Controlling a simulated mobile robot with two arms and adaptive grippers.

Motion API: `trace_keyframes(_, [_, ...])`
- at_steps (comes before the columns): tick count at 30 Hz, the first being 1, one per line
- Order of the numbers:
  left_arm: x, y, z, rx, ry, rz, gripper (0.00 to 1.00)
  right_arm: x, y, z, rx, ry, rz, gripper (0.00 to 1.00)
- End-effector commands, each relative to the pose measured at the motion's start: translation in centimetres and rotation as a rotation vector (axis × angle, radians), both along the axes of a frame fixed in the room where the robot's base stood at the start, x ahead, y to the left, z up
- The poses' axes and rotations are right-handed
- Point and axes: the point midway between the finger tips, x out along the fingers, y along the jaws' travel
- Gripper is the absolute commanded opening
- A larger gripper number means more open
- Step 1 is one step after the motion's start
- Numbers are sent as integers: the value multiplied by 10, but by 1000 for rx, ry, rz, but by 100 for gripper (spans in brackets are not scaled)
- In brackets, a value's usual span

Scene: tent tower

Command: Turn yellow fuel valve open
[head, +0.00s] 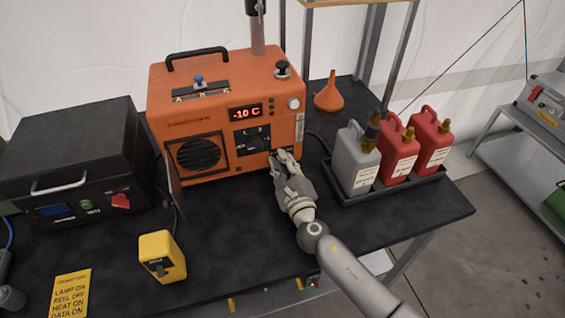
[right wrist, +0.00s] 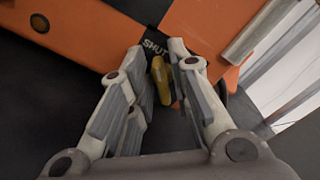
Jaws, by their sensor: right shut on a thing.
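The orange heater (head: 215,110) stands on the dark table, its display reading -10 C. My right gripper (head: 284,158) reaches the lower right corner of its front. In the right wrist view, the yellow fuel valve handle (right wrist: 161,80) lies between the fingers of my right gripper (right wrist: 160,85), which is shut on it. The handle's upper end is close to a label reading SHUT (right wrist: 154,46) on the heater. In the head view the valve is hidden behind the gripper. My left gripper is not in view.
Right of my right arm, a black tray (head: 400,190) holds one white jug (head: 353,160) and two red jugs (head: 397,155). An orange funnel (head: 329,96) stands behind. A black case (head: 75,160) and a yellow device (head: 161,257) are at left. The front middle table is clear.

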Motion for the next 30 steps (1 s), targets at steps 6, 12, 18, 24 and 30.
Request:
trace_keyframes(6, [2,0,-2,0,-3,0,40,0,-1,0,97,32,-1,0])
trace_keyframes(12, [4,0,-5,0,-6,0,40,1,-2,1,254,82,0,0])
trace_keyframes(18, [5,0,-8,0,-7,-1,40,1,-4,1,433,141,1,0])
trace_keyframes(24, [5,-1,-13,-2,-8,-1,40,2,-5,1,616,200,0,0])
trace_keyframes(30, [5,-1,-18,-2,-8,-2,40,2,-7,1,798,260,1,0])
